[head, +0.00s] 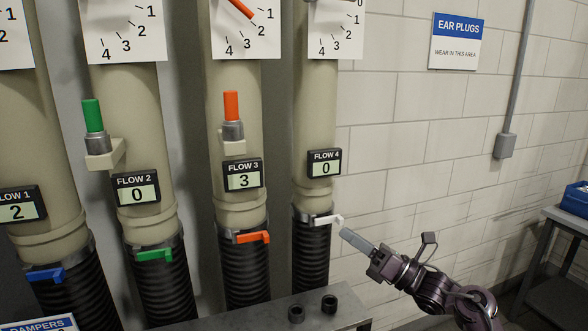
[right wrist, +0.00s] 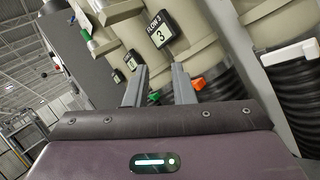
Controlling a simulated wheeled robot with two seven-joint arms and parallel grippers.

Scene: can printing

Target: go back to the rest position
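My right gripper (head: 357,241) is in the lower right of the head view, seen side-on beside the white lever (head: 322,220) of the FLOW 4 pipe. In the right wrist view its two fingers (right wrist: 158,84) stand apart with nothing between them, so it is open and empty. The white lever also shows at the right edge of the right wrist view (right wrist: 290,52), to the side of the fingers. In the head view the fingertips look close to the lever; I cannot tell the exact gap. My left gripper is not in view.
Pipes carry blue (head: 45,275), green (head: 154,255) and orange (head: 252,237) levers. The FLOW 3 display (head: 243,174) reads 3; FLOW 4 (head: 324,163) reads 0. A grey ledge (head: 255,314) holds two dark sockets. A side table (head: 566,220) with a blue bin (head: 575,199) stands right.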

